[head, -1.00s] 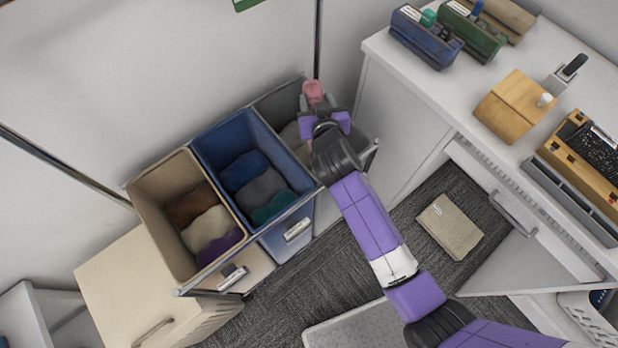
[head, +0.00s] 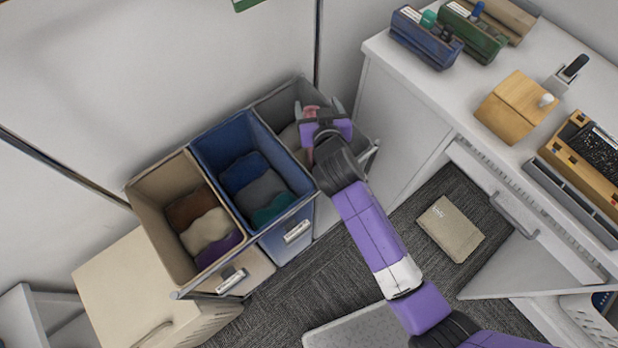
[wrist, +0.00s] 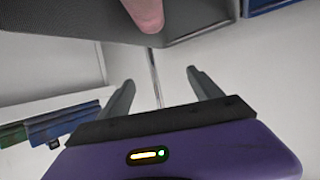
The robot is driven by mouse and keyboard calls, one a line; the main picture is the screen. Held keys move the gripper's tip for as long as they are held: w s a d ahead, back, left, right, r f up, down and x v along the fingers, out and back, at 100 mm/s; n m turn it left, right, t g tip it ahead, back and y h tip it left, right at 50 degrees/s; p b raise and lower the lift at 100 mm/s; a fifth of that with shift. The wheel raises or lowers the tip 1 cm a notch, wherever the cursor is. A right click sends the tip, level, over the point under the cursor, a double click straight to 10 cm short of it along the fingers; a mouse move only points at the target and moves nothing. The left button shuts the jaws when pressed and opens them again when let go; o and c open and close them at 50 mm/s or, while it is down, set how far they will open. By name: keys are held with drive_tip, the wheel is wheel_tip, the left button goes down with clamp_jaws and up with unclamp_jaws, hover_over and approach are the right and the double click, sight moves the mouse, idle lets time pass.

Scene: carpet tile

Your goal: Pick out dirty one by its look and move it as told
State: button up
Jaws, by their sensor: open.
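My gripper (head: 319,108) is over the grey bin (head: 280,98) at the right end of a row of three bins in the head view. Its two fingers are spread apart with nothing between them in the wrist view (wrist: 158,88). A pink cloth-like thing (head: 309,113) shows at the gripper in the head view, partly hidden by it. In the wrist view a pink piece (wrist: 145,12) lies beyond the fingertips, apart from them, by the grey bin's wall. I cannot tell which item is the dirty one.
The blue bin (head: 222,150) and tan bin (head: 158,190) hold several folded cloths. A white counter (head: 440,90) at right carries boxes and a wooden block (head: 515,105). A beige book-like thing (head: 450,228) lies on the dark carpet. A beige cabinet (head: 125,275) stands front left.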

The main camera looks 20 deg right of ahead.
drive_tip(key=v, duration=0.6)
drive_tip(key=shift+b, duration=0.35)
